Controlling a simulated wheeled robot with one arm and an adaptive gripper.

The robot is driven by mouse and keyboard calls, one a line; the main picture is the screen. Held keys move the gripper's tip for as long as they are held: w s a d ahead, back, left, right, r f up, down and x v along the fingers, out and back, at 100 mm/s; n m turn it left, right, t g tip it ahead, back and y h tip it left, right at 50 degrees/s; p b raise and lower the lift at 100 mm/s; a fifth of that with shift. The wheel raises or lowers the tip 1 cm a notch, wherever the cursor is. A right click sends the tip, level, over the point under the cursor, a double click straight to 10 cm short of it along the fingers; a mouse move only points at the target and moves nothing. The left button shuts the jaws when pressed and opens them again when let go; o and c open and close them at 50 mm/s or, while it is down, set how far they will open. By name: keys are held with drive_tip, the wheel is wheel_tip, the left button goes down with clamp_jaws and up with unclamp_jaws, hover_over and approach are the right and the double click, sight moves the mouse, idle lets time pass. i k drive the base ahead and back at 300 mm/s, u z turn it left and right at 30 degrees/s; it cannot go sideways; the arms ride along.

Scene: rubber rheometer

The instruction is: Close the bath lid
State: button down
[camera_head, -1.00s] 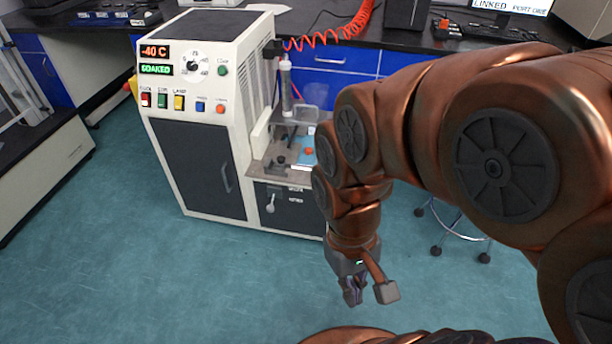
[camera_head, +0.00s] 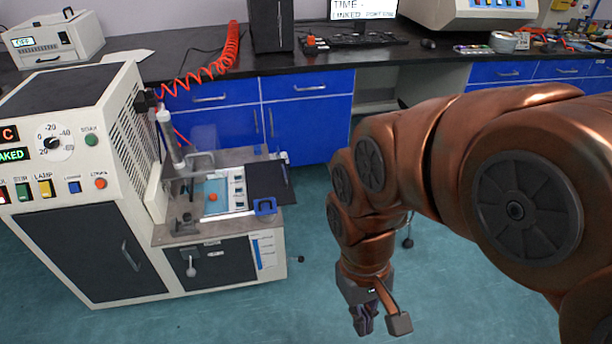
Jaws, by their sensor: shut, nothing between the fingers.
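The white machine (camera_head: 88,110) stands at the left, partly cut off by the picture edge. Its low bench (camera_head: 160,236) carries a light blue bath area (camera_head: 213,187) with an orange-red knob in it. A dark flat panel (camera_head: 268,183) extends to the right of the bath, with a blue handle-like piece (camera_head: 265,207) at its front. A clear upright pane (camera_head: 204,138) shows behind the bath. I cannot tell for certain which panel is the lid. My gripper (camera_head: 363,327) is shut and empty, low over the floor, right of and apart from the machine.
A black-topped counter (camera_head: 440,45) with blue drawers (camera_head: 305,110) runs along the back. A red coiled hose (camera_head: 205,70) hangs from the counter to the machine. A vertical cylinder (camera_head: 169,135) stands over the bench's left side. The floor (camera_head: 280,310) between machine and gripper is clear.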

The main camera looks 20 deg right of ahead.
sight(270, 178)
drive_tip(key=z, duration=0.15)
drive_tip(key=i, duration=1.1)
drive_tip(key=u, duration=0.65)
